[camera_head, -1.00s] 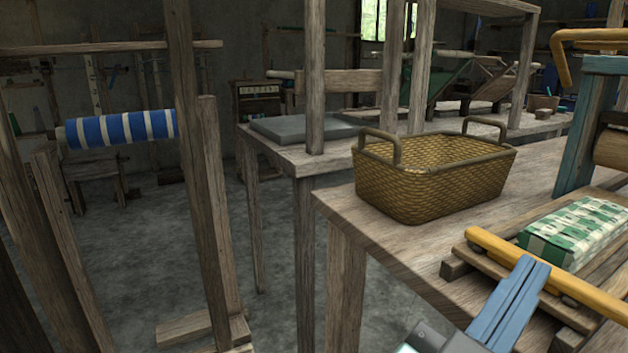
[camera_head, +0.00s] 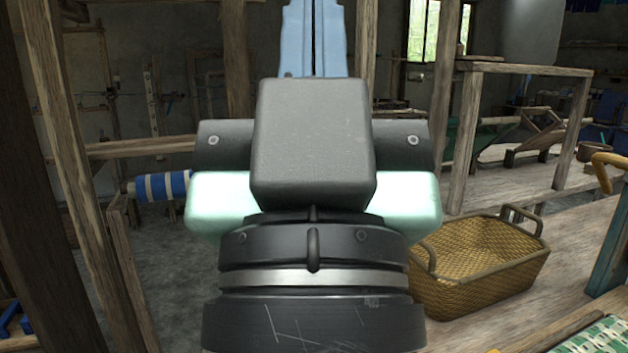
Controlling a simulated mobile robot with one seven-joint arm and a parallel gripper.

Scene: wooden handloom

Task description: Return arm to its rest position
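My gripper (camera_head: 314,25) stands upright in the middle of the view, close to the camera. Its two light blue fingers point up, lie side by side with only a thin dark line between them, and hold nothing that I can see. Their tips reach the top edge of the picture. My dark wrist and gripper body fill the centre and hide much of the room behind.
A woven basket (camera_head: 478,270) stands on the wooden table (camera_head: 570,235) at right, partly behind my wrist. A green and white cloth (camera_head: 600,338) lies at the lower right edge. A blue and white striped roll (camera_head: 160,187) hangs at left among wooden posts (camera_head: 72,150).

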